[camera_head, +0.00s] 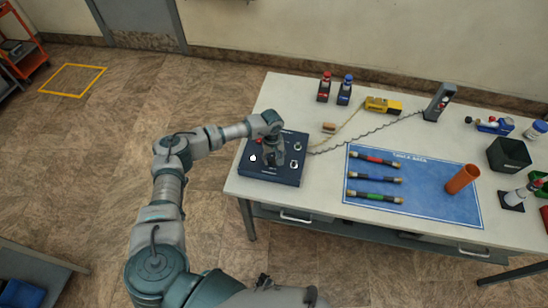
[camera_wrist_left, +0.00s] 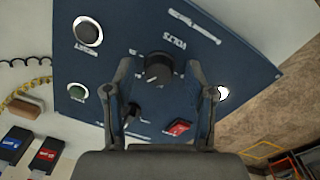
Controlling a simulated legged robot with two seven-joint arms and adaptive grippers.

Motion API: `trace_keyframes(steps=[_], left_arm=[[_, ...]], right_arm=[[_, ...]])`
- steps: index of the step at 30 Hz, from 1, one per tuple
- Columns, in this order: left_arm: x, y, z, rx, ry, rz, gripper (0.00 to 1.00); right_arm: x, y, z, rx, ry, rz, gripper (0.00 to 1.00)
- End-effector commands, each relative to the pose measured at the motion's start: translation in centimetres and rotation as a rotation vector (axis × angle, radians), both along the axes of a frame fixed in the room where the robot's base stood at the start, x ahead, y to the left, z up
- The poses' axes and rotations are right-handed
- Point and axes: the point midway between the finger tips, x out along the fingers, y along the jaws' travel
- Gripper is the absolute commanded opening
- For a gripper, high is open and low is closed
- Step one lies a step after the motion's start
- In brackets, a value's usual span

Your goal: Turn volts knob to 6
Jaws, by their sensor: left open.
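A dark blue control box (camera_head: 272,172) stands at the left end of the white table. My left gripper (camera_head: 274,155) is over this box from above and hides part of its top. In the left wrist view the black volts knob (camera_wrist_left: 158,70) sits beside the printed word VOLTS, between the fingertips of my left gripper (camera_wrist_left: 160,76). The fingers are apart, with a gap visible on each side of the knob. The knob's setting is too small to read. My right gripper is not in view.
The box face (camera_wrist_left: 215,62) also carries a red switch (camera_wrist_left: 178,128), a green button (camera_wrist_left: 77,92) and a round silver-rimmed part (camera_wrist_left: 88,32). A blue mat (camera_head: 430,203) with coloured rods lies to the right.

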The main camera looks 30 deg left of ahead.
Motion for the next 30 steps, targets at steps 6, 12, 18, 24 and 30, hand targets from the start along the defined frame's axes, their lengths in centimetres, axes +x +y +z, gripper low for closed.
trace_keyframes(steps=[6,12,18,24,30], left_arm=[[0.01,-0.04,-0.23,0.000,0.000,-0.001,0.55],[0.01,-0.01,-0.23,0.000,0.000,0.000,0.25],[0.02,0.01,-0.24,0.000,0.000,0.000,0.00],[0.02,0.00,-0.25,0.000,0.000,0.018,0.00],[0.04,0.01,-0.30,0.002,0.000,0.099,0.00]], right_arm=[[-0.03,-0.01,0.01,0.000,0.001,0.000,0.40],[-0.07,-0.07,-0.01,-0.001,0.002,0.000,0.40],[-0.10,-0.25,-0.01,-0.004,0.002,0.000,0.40],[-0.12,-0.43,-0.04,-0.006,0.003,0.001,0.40],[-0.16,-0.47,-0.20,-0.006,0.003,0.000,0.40]])
